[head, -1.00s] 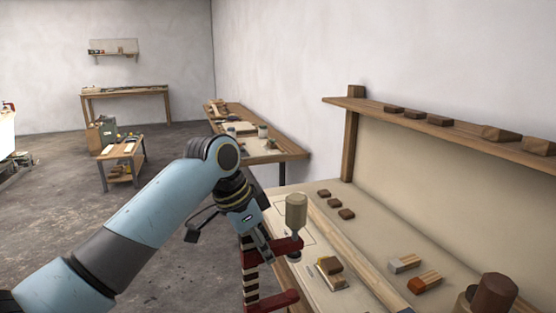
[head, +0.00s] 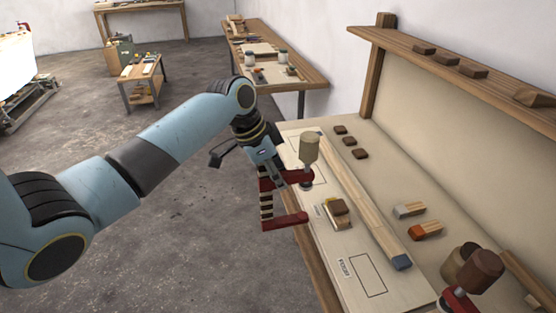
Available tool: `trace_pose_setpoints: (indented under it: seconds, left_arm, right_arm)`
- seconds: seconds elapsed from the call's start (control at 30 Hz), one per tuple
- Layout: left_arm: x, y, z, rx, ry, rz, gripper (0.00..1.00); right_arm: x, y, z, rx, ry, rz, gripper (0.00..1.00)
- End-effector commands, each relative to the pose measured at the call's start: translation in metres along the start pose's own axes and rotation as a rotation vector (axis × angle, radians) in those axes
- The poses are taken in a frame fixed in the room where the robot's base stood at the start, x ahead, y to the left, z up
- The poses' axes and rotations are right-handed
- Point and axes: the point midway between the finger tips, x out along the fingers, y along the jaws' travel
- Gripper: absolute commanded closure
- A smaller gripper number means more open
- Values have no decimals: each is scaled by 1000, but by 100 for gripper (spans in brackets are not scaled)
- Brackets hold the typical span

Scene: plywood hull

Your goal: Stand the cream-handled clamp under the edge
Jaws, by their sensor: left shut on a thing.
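The cream-handled clamp has a cream handle (head: 309,148), red jaws and a striped bar (head: 266,203). My left gripper (head: 274,174) is shut on it near its upper red jaw. The clamp is upright, handle up, at the left edge of the workbench (head: 322,262). Its upper jaw and handle overlap the bench top in the picture. Its lower red jaw (head: 285,222) shows in front of the bench's side, not hidden by it. I cannot tell whether the clamp touches the bench. My right gripper is not in view.
A long wooden strip (head: 355,195) lies along the bench, near small blocks (head: 337,210). A brown-handled red clamp (head: 462,290) stands at the lower right. A shelf (head: 455,75) overhangs the back. Open floor (head: 190,250) lies left of the bench.

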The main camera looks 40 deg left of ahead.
Motion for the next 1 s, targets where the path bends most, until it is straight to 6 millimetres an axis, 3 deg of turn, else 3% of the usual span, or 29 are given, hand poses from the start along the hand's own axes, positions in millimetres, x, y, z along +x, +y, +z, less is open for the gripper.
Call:
trace_pose_setpoints:
  seconds: [0.1,0.4,0.6,1.0]
  left_arm:
    - [17,0,7,-1,0,1,100]
    - [58,-1,23,2,2,-3,100]
    - [65,-1,27,1,2,-3,100]
    - [65,-1,26,1,2,-3,100]
  right_arm:
    - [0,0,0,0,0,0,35]
    - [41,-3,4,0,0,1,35]
    - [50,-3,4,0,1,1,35]
    - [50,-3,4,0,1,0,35]
